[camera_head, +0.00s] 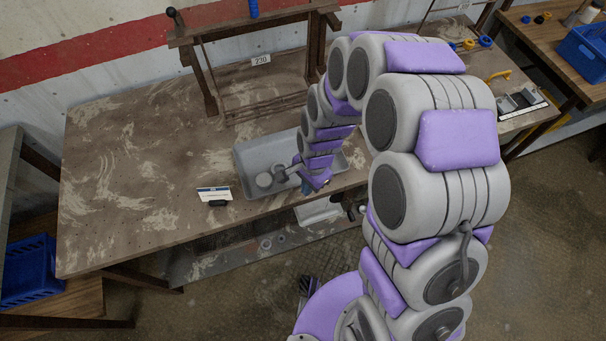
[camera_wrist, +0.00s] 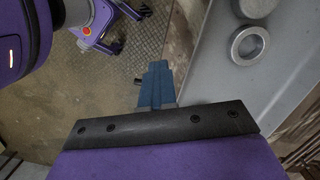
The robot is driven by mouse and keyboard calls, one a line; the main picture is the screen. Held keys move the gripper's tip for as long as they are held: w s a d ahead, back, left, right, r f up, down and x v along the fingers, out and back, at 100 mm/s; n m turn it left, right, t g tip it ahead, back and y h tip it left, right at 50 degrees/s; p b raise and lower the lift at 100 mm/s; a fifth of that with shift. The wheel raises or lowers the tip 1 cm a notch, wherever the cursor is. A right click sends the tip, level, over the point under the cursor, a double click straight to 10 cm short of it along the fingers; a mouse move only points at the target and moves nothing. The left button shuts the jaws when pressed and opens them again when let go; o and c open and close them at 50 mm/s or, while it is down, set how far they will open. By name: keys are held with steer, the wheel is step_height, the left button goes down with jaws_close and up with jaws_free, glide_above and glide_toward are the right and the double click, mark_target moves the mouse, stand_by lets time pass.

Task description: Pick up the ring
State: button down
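A grey round ring (camera_wrist: 235,48) with a paler centre lies in the grey tray at the upper right of the wrist view. In the head view a pale round piece (camera_head: 264,180), which seems to be this ring, is at the tray's front left. My gripper (camera_wrist: 157,84) shows as a narrow blue tip left of the tray in the wrist view. In the head view its blue end (camera_head: 306,188) is small, near the tray's front edge. It is apart from the ring. Its finger gap cannot be made out.
The grey tray (camera_head: 246,154) stands on a worn brown workbench (camera_head: 130,170). A small white card (camera_head: 213,193) stands left of it. A wooden frame (camera_head: 206,80) rises behind. The bench's left half is mostly clear.

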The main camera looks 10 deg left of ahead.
steer(key=s+d, duration=0.4)
steer(key=s, duration=0.1)
steer(key=shift+s+r+p, duration=0.2)
steer(key=shift+r+p, duration=0.15)
steer(key=c, duration=1.8)
jaws_free()
steer(key=shift+a, duration=0.15)
steer(key=shift+c, duration=0.2)
steer(key=shift+o, duration=0.8)
steer(key=o, duration=1.3)
